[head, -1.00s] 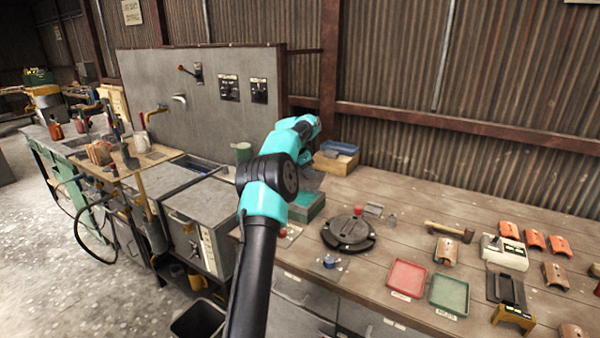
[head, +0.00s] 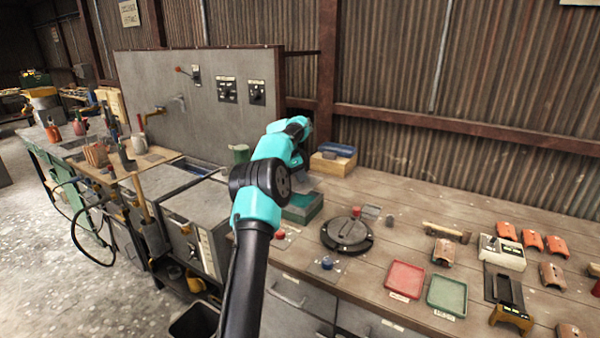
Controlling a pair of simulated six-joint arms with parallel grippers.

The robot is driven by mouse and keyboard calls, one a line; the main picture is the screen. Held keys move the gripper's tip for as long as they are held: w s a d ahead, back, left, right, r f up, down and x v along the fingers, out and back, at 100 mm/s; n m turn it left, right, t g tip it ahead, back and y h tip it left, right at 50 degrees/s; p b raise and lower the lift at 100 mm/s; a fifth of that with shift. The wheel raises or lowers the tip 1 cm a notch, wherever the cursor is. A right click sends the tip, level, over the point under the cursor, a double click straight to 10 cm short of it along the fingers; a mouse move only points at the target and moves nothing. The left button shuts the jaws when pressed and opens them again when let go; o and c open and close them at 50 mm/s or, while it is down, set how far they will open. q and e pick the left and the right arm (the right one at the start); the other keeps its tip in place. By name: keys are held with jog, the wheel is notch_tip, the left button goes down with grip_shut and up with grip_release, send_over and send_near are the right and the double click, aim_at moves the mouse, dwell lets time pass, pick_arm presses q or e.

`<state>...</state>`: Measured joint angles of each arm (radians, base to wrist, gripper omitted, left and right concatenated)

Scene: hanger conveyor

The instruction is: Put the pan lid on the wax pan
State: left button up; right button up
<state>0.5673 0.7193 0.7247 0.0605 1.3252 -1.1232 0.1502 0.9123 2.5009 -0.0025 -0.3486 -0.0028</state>
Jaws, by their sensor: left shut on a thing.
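My left arm reaches up from the bottom centre, and its gripper (head: 299,160) is at the far end, partly hidden behind my own arm. It is shut on a flat grey piece, which looks like the pan lid (head: 304,184). The fingers and much of the lid are hard to make out. The green rectangular box just below it looks like the wax pan (head: 303,213); it stands on the bench, its left side hidden by my arm. The lid appears over the pan's back part; I cannot tell whether they touch. My right gripper is not in view.
A round dark fixture (head: 347,233) sits right of the pan. A wooden box with blue contents (head: 334,159) stands behind. Red (head: 405,279) and green (head: 447,296) trays, a hammer (head: 446,231) and orange curved pieces lie further right. A grey panel (head: 200,95) rises at the left.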

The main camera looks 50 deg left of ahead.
aim_at(297, 182)
pick_arm(q)
jog(key=shift+f, duration=2.25)
jog(key=shift+f, duration=0.85)
jog(key=o, duration=0.6)
jog(key=shift+o, duration=0.2)
jog(key=o, duration=0.6)
jog(key=v, duration=1.7)
jog(key=shift+r, duration=0.15)
jog(key=shift+d, duration=0.1)
